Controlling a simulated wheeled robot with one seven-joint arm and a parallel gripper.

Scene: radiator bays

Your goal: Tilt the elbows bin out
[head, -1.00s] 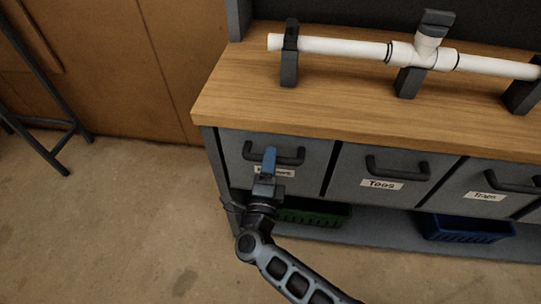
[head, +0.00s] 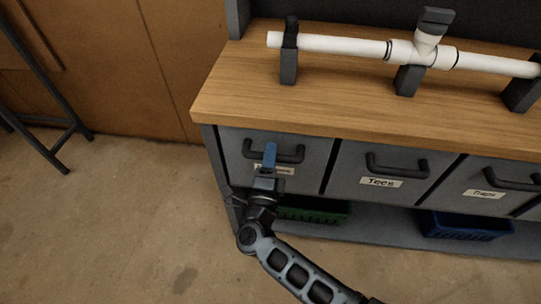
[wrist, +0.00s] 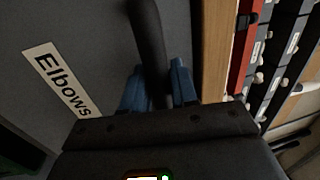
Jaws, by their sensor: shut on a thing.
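The elbows bin (head: 235,161) is the grey leftmost bin under the wooden bench top. Its front looks about in line with its neighbours, with no clear tilt. Its dark bar handle (head: 292,155) runs across the upper front. My gripper (head: 269,150) is shut on this handle near its middle, and its blue fingers cover part of the bin's label. In the wrist view, the blue fingers (wrist: 158,75) lie on both sides of the handle (wrist: 146,35). The label (wrist: 62,80) reads "Elbows" there.
The tees bin (head: 347,172) and traps bin (head: 462,189) are to the right. A green crate (head: 315,213) and a blue crate (head: 468,228) sit on the shelf below. Open floor (head: 120,220) is at left.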

